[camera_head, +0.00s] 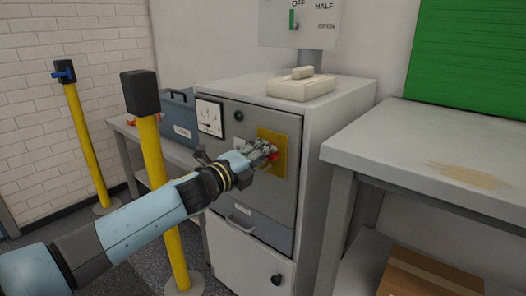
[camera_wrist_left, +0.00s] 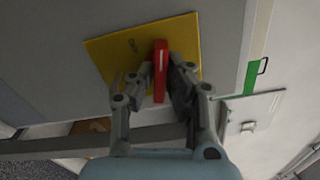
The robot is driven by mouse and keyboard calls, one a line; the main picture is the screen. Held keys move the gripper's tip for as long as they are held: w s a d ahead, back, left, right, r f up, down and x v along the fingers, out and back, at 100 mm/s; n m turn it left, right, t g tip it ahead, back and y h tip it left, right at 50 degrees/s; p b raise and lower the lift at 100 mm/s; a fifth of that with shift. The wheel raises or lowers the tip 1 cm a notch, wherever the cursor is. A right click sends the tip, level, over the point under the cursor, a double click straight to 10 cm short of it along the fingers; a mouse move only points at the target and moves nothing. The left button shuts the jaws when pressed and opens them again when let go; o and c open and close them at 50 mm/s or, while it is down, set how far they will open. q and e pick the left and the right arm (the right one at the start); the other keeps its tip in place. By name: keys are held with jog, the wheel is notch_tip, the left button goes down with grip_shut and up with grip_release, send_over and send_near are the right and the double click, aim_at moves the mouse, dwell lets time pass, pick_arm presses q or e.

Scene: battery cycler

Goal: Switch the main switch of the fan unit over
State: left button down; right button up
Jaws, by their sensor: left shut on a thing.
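The main switch has a red handle (camera_wrist_left: 160,70) standing on a yellow plate (camera_head: 291,158). The plate is on the front of a grey cabinet (camera_head: 250,117). My left gripper (camera_head: 268,152) is at the plate, and in the left wrist view its fingers (camera_wrist_left: 158,82) are shut on the red handle, one on each side. The yellow plate also fills the middle of the left wrist view (camera_wrist_left: 110,50). My right gripper is not in view.
A yellow post with a black top (camera_head: 150,150) stands close to my left arm. A grey workbench (camera_head: 440,150) is at the right. A box with a green lever (camera_head: 293,20) hangs above.

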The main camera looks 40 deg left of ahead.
pick_arm(q)
jog(key=shift+n+p, duration=0.35)
jog(key=shift+n, duration=1.15)
jog(key=c, duration=1.3)
grip_release()
jog(key=shift+c, duration=0.2)
